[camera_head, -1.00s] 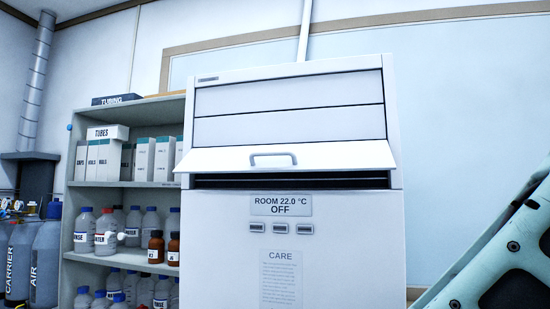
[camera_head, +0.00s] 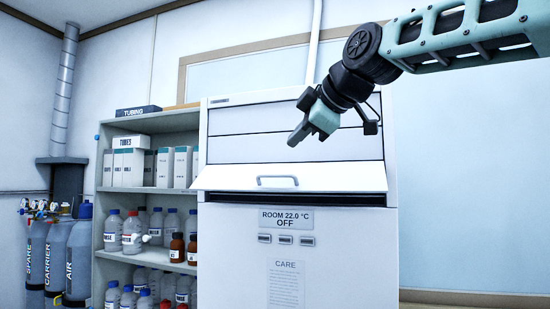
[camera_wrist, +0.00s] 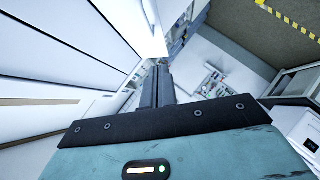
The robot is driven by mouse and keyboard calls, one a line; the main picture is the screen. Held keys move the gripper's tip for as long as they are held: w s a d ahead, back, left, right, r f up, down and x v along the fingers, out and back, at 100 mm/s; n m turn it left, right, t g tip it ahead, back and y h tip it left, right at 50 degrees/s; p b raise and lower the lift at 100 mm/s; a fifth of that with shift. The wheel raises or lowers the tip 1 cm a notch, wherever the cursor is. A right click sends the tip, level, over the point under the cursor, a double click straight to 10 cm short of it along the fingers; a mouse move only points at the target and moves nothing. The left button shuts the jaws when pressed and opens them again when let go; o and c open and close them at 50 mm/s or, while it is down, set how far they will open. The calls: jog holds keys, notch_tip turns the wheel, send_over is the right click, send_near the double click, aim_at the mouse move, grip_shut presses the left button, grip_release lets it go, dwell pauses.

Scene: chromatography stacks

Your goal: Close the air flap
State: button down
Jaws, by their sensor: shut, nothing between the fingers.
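The air flap (camera_head: 335,177) is a white panel with a grey handle (camera_head: 277,181) on the white cabinet's front in the head view. It is tilted outward, and a dark slot (camera_head: 300,198) shows beneath it. My gripper (camera_head: 296,138) is in front of the cabinet's upper panels, above the flap and its handle in the picture. It looks apart from the flap. In the wrist view the dark fingers (camera_wrist: 157,86) are together, with nothing between them. I cannot make out the flap for certain in the wrist view.
The white cabinet (camera_head: 345,265) carries a label reading "ROOM 22.0 °C OFF" (camera_head: 285,219) with small buttons below. A grey shelf (camera_head: 150,255) with boxes and bottles stands at its left. Gas cylinders (camera_head: 78,255) stand far left. The wall right of the cabinet is clear.

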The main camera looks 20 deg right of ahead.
jog(key=r, duration=0.1)
jog(key=p, duration=0.5)
send_near(270, 175)
jog(key=w+a, duration=0.2)
jog(key=a, duration=0.1)
jog(key=shift+w+d+f+p, duration=0.25)
jog(key=shift+w+d+f, duration=0.15)
jog(key=shift+w+f, duration=0.3)
jog(key=shift+w+d+f+p, duration=0.2)
jog(key=shift+w+d+f, duration=0.2)
jog(key=shift+w+f, duration=0.25)
